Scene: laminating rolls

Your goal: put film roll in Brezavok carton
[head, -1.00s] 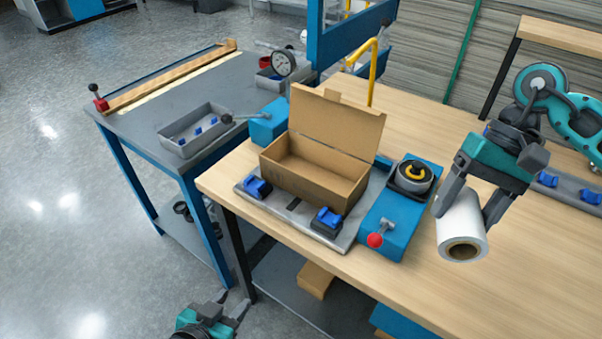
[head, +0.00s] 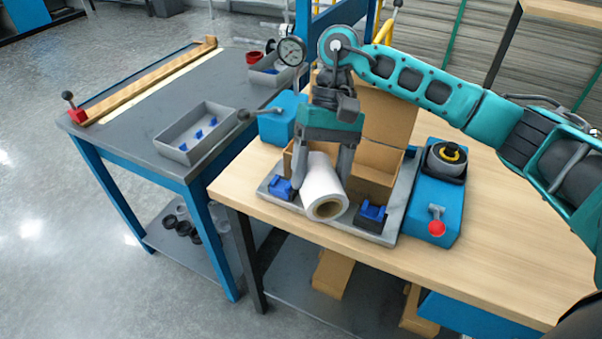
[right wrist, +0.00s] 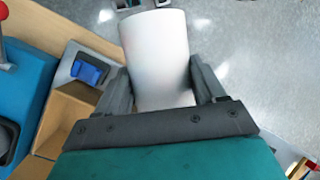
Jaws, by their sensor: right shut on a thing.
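The film roll (head: 323,185) is a white cylinder with a brown core. My right gripper (head: 324,178) is shut on it, with one finger on each side; the roll also shows between the fingers in the right wrist view (right wrist: 157,58). In the head view the roll is in front of the open Brezavok carton (head: 386,128), covering part of its front. I cannot tell its exact height over the carton. The carton sits on a grey plate with its lid raised at the back; a corner shows in the right wrist view (right wrist: 62,118). My left gripper is out of view.
Blue clamps (head: 281,188) and (head: 372,212) flank the front of the grey fixture plate (head: 392,232). A blue unit with a red-knobbed lever (head: 437,227) stands to the right. A grey tray (head: 197,134) lies on the left table. The wooden table's right side is clear.

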